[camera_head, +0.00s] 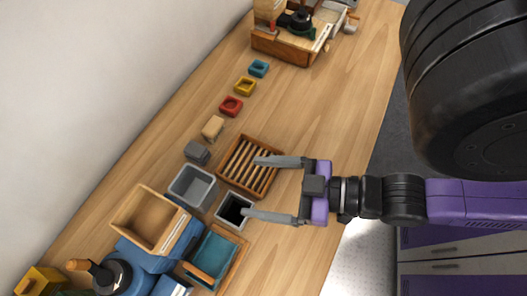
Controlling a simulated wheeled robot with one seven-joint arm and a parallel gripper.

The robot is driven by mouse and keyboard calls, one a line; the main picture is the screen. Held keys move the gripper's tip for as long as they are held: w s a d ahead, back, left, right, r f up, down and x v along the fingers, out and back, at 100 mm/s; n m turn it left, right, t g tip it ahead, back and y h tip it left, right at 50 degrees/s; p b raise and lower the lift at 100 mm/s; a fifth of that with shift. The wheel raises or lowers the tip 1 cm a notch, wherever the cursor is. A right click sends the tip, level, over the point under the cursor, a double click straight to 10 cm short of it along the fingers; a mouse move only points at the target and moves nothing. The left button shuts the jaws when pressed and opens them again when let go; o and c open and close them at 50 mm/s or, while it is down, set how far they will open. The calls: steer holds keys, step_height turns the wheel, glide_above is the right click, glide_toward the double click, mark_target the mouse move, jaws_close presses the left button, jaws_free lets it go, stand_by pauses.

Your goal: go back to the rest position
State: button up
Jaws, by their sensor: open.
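My gripper (250,186) is purple and grey and reaches in from the right over the wooden table (335,105). Its two grey fingers point left and are spread wide apart, with nothing between them. The upper finger is over the slatted wooden tray (228,172). The lower finger is by a small white-rimmed container with a dark inside (222,207). I cannot tell how high the fingers are above these things.
A grey bin (180,190), a wooden box (128,218) and a teal-lined tray (238,262) crowd the lower left. Small coloured blocks, including a red one (231,106), line the wall side. A wooden machine (285,45) stands at the far end. The table's right side is clear.

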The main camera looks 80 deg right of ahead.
steer(key=shift+s, duration=0.1)
steer(key=shift+f+b, duration=1)
stand_by(0.4)
